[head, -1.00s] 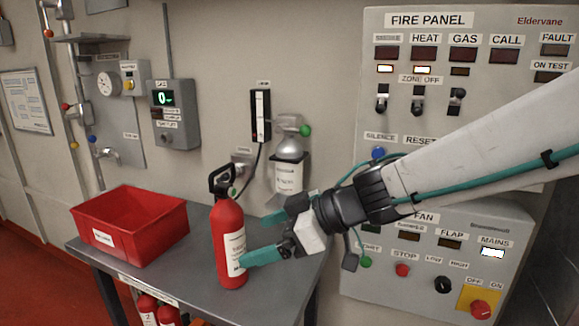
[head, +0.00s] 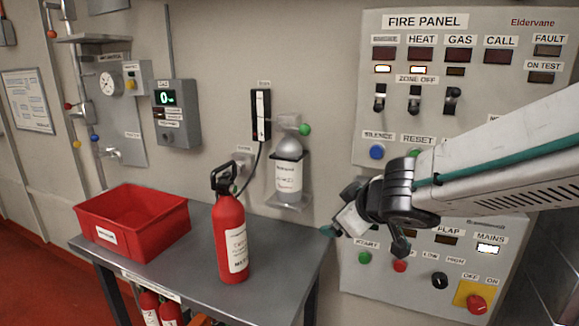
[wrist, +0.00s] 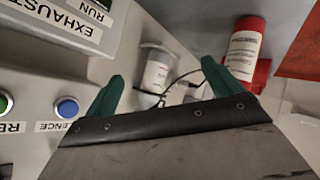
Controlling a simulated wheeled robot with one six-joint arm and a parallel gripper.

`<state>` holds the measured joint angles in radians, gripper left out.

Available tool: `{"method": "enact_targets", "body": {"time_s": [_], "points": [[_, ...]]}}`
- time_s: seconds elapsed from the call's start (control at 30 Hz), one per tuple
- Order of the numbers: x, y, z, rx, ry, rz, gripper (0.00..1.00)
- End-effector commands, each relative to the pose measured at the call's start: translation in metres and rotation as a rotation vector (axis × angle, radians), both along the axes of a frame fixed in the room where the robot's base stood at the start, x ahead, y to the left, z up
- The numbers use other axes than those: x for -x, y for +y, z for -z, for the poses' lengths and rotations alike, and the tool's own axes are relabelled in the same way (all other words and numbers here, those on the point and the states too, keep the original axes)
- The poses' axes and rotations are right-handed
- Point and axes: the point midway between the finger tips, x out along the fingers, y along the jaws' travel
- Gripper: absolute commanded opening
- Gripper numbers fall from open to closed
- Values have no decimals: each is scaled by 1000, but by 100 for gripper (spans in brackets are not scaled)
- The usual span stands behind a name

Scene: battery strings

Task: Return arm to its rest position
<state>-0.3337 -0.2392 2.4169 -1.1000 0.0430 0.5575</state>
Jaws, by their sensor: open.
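My gripper (head: 362,232) is in front of the lower fire panel, to the right of the table, with nothing between its fingers. In the wrist view its two green fingers (wrist: 160,88) stand wide apart and empty. The red fire extinguisher (head: 230,238) stands upright on the grey table, apart from my gripper. It also shows in the wrist view (wrist: 245,50) beyond the right finger. My wrist and forearm hide part of the lower panel's labels and controls.
A red bin (head: 150,245) sits on the table (head: 195,285) at the left. A grey-topped bottle (head: 287,175) hangs in a wall holder. The fire panel (head: 470,90) with switches and buttons lies close behind my arm. A lower panel has a red knob (head: 477,304).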

Motion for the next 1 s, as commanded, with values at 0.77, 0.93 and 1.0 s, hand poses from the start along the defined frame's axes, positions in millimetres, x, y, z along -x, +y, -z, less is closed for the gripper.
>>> {"method": "enact_targets", "body": {"time_s": [0.77, 0.93, 1.0], "points": [[272, -146, 21, -163, 875, 756, 91], [272, -146, 21, -163, 875, 756, 91], [272, -146, 21, -163, 875, 756, 91]]}}
